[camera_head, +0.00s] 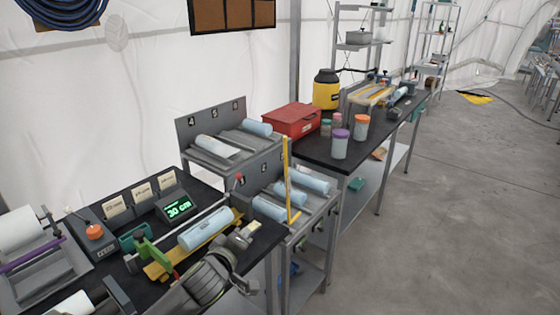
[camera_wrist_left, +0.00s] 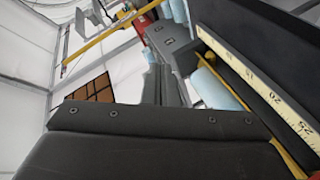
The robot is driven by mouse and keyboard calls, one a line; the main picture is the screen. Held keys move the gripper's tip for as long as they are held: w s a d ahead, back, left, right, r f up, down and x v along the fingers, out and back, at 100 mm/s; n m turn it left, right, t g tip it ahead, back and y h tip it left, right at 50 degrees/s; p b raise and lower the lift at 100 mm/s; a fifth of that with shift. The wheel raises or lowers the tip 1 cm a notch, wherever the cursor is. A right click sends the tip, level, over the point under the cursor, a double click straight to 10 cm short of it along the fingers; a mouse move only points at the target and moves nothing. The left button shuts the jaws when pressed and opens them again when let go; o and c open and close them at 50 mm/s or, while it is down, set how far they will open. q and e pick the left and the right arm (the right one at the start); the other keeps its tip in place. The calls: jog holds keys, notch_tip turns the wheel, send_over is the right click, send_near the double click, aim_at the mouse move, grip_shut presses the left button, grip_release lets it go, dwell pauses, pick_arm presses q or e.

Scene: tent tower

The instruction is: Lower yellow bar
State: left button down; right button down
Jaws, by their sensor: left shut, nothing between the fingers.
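The yellow bar (camera_head: 287,178) stands upright at the rack's front, with a short yellow foot at its lower end. It also shows slanted at the upper left of the left wrist view (camera_wrist_left: 105,38). My left gripper (camera_head: 232,250) is over the front right of the near bench, left of the bar and apart from it. Its dark fingers (camera_wrist_left: 165,85) are shut and empty in the left wrist view. My right gripper is not in view.
The stepped grey rack (camera_head: 210,115) holds several pale blue rolls. Another blue roll (camera_head: 205,229) lies on the near bench. A red box (camera_head: 291,119) and yellow jug (camera_head: 326,90) stand on the far bench. Open floor (camera_head: 460,200) lies to the right.

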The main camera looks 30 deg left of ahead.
pick_arm(q)
jog(key=w+r+n+t+h, duration=0.2)
jog(key=w+r+n+t, duration=0.2)
jog(key=w+r, duration=0.5)
jog(key=p, duration=0.6)
send_near(285, 152)
jog(key=w, duration=0.5)
jog(key=shift+a+r, duration=0.15)
jog(key=shift+a, duration=0.15)
jog(key=shift+w+a+p, duration=0.15)
jog(key=shift+w+p, duration=0.15)
jog(key=shift+w, duration=0.55)
jog(key=shift+w, duration=0.1)
